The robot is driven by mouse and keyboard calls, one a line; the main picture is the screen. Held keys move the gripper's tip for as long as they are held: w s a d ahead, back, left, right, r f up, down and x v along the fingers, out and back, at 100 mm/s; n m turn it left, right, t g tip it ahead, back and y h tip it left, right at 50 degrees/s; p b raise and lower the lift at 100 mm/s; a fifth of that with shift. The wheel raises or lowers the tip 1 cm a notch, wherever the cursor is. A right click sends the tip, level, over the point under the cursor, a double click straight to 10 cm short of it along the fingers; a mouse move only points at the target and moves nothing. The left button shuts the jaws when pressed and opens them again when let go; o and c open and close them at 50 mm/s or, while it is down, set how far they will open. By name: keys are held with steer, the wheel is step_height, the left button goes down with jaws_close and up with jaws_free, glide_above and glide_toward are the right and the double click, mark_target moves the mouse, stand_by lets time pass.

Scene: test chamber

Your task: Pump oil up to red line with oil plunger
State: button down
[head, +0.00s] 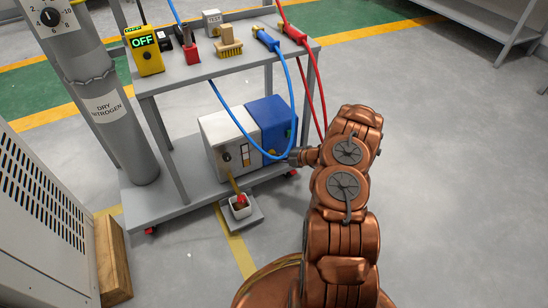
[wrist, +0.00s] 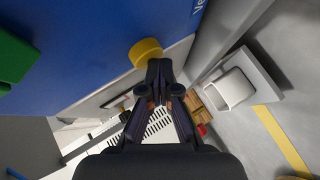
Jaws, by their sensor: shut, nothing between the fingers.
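The blue box (head: 272,122) stands on the cart's lower shelf, against a white box (head: 222,142) with a black knob and a small pale window. In the wrist view the blue face (wrist: 95,55) fills the upper left, and a round yellow knob (wrist: 146,52) sticks out at its edge. I cannot tell whether this knob is the oil plunger. My gripper (wrist: 161,72) is shut and empty, its tips just right of the yellow knob. In the head view my gripper (head: 295,157) is at the blue box's lower right. No red line or oil level can be made out.
Blue and red hoses (head: 291,105) hang off the cart top beside my arm. A grey cylinder (head: 110,120) stands left. Floor to the right is clear.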

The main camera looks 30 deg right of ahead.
steer(key=shift+s, duration=0.1)
steer(key=shift+s+a+p, duration=0.15)
steer(key=shift+s+p, duration=0.3)
steer(key=shift+s, duration=0.9)
steer(key=shift+s+a+p, duration=0.2)
steer(key=shift+s+p, duration=0.9)
steer(key=shift+s, duration=1.4)
